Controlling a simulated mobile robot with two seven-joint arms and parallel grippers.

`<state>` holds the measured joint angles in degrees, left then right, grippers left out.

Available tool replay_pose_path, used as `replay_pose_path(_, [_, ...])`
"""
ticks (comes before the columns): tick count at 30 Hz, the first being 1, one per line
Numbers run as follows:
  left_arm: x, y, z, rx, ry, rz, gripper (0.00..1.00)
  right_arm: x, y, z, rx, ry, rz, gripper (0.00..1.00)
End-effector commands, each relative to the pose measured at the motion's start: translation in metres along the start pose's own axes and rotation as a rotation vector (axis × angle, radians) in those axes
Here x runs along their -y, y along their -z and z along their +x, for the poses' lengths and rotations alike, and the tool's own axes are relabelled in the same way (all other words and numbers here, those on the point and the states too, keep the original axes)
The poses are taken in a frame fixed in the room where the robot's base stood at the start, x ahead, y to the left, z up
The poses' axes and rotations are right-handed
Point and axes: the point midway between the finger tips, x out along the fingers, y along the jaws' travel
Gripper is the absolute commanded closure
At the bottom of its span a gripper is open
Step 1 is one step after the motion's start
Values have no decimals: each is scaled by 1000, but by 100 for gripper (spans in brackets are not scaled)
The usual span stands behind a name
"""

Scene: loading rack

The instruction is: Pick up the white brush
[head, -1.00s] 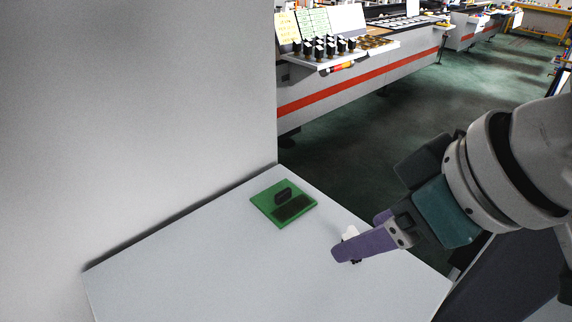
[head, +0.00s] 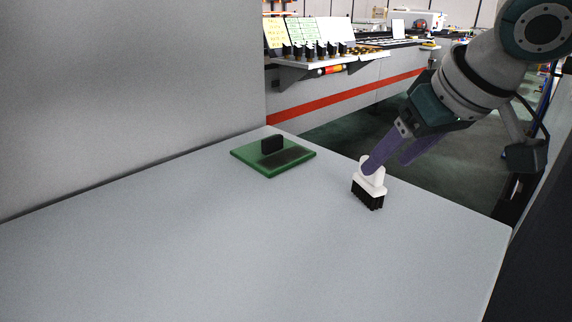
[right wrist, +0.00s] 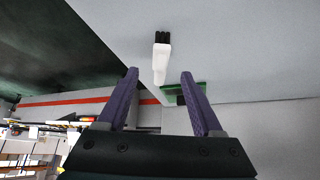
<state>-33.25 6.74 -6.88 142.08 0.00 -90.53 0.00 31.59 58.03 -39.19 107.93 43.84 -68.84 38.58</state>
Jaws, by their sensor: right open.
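The white brush (head: 369,188) has black bristles and stands upright, bristles down, on the grey tabletop (head: 230,240) near its right side. My right gripper (head: 387,167), with purple fingers, is open and reaches down from the upper right. One finger overlaps the brush's white handle in the head view. In the right wrist view, the handle (right wrist: 161,62) shows between and just beyond the two open fingertips (right wrist: 159,74). I cannot tell whether a finger touches it. My left gripper is out of view.
A green board (head: 255,162) with a black block (head: 271,145) on it lies left of the brush. A grey wall (head: 130,80) stands along the table's far left side. The front of the tabletop is clear. A counter with a red stripe (head: 340,95) stands beyond.

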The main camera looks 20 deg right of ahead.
Motion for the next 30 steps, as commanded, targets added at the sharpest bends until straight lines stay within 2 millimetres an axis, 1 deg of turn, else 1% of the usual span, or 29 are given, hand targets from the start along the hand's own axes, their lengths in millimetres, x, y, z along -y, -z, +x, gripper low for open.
replay_pose_path(1, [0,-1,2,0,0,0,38,0,0,8,0,0,2,32])
replay_pose_path(8, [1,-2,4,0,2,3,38,1,1,27,-1,1,0,32])
replay_pose_path(15, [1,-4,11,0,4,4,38,1,3,61,-1,-1,-2,32])
replay_pose_path(19, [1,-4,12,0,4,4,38,1,3,68,-2,-1,-4,32])
replay_pose_path(25, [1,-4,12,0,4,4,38,1,3,68,-2,-1,-5,32])
replay_pose_path(26, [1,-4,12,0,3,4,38,1,3,68,-2,-1,-5,35])
replay_pose_path(30, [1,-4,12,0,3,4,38,1,3,68,-1,-1,-5,50])
